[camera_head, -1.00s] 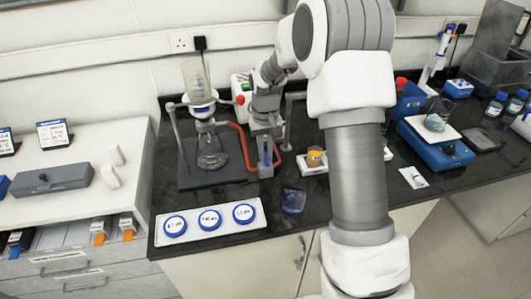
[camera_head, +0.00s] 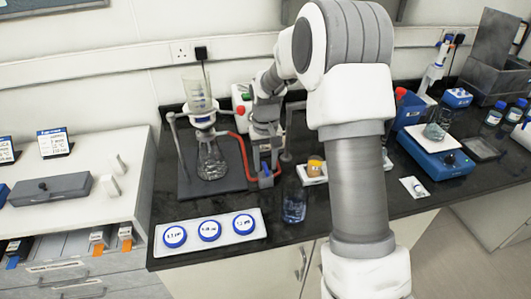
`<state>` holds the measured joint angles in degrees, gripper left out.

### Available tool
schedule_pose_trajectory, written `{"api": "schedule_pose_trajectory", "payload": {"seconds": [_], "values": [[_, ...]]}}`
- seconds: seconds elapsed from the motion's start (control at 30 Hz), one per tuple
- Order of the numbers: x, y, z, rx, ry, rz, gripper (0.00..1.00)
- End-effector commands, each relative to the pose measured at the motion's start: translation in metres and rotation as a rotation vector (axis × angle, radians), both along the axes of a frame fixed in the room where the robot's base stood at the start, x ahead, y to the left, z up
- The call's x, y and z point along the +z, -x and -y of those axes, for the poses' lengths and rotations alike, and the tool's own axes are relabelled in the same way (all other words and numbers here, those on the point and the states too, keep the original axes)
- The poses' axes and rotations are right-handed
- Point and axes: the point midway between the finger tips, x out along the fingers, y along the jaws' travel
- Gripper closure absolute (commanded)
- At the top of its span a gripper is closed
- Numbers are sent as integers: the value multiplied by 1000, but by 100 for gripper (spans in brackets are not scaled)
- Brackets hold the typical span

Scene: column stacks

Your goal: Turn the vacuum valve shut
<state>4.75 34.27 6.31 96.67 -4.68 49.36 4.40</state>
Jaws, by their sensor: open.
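A blue valve handle (camera_head: 265,169) shows low at the front of the dark filtration stand, where red tubing (camera_head: 239,152) meets a small grey block. My gripper (camera_head: 266,150) points down right above it, with its fingers open around or just over the handle. Whether the fingers touch it I cannot tell. The handle's angle is too small to read. A glass flask (camera_head: 211,160) with a blue-collared funnel (camera_head: 199,95) stands on the base plate (camera_head: 196,186), left of my gripper. The red tubing runs from the flask side towards the block and behind it.
A white tray (camera_head: 257,232) with three blue-rimmed discs lies at the front left. An amber jar (camera_head: 315,168) is beside my arm. A blue balance (camera_head: 436,158) stands at right.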

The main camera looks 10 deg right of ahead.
Motion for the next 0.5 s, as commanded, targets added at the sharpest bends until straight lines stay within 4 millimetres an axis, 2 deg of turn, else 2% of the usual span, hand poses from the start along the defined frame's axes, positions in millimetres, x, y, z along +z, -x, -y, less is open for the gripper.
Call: {"api": "schedule_pose_trajectory", "payload": {"seconds": [0.17,0.5], "values": [[22,-2,0,-1,0,6,55],[104,-1,0,0,0,6,55]]}}
